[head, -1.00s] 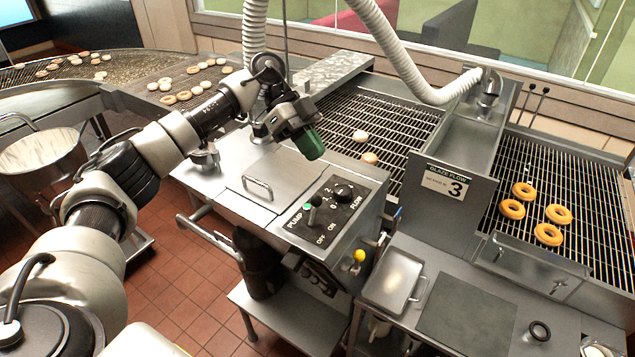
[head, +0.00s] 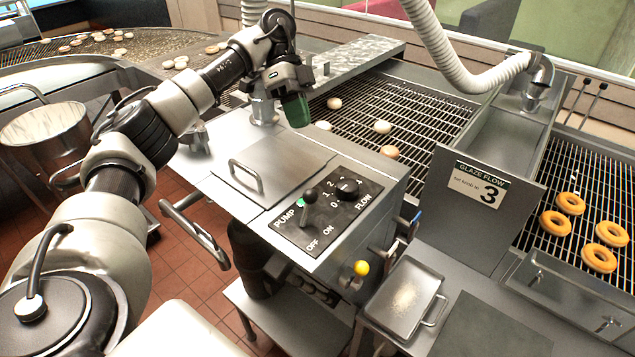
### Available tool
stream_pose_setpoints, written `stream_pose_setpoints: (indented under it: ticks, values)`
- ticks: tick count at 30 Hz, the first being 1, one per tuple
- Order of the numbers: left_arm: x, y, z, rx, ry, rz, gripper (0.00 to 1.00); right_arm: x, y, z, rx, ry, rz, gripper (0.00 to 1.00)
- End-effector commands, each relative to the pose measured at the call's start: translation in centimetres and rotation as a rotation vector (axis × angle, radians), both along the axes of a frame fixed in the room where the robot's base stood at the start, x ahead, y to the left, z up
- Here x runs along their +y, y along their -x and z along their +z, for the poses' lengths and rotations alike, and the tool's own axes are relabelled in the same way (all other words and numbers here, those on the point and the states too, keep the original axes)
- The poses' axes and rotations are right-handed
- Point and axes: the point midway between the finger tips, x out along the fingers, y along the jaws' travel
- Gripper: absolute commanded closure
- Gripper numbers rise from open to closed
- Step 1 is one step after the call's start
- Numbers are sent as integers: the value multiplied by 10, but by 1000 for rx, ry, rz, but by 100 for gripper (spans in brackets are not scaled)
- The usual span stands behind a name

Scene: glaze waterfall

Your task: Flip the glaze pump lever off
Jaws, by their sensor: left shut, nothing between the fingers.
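The pump lever (head: 312,196) is a short dark lever with a round knob on the black control panel (head: 285,234). The panel is marked PUMP, OFF and ON, and a green light glows beside the lever. I cannot tell for sure which mark the lever leans to. My left gripper (head: 296,113) has green fingertips, is shut and empty, and hangs beyond the panel, near the far edge of the steel cabinet top. It is apart from the lever. My right gripper is out of view.
A round flow knob (head: 347,188) sits right beside the lever. A handled lid (head: 275,165) lies left of the panel. The glaze flow sign (head: 480,186) reads 3. A tray (head: 403,297) and a yellow knob (head: 361,268) are at the front. Donuts lie on the wire conveyors.

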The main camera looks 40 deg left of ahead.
Motion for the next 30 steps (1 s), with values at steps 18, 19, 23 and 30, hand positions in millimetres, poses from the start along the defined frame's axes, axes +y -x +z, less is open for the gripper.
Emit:
stream_pose_setpoints:
  ticks: [18,19,23,30]
  values:
    - [-8,4,-16,3,1,-4,100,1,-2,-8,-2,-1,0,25]
    - [-10,5,-19,3,2,-5,100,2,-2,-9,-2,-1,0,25]
    - [-22,11,-35,4,3,-7,100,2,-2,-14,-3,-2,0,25]
    - [-43,23,-64,3,3,-5,100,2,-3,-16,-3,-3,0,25]
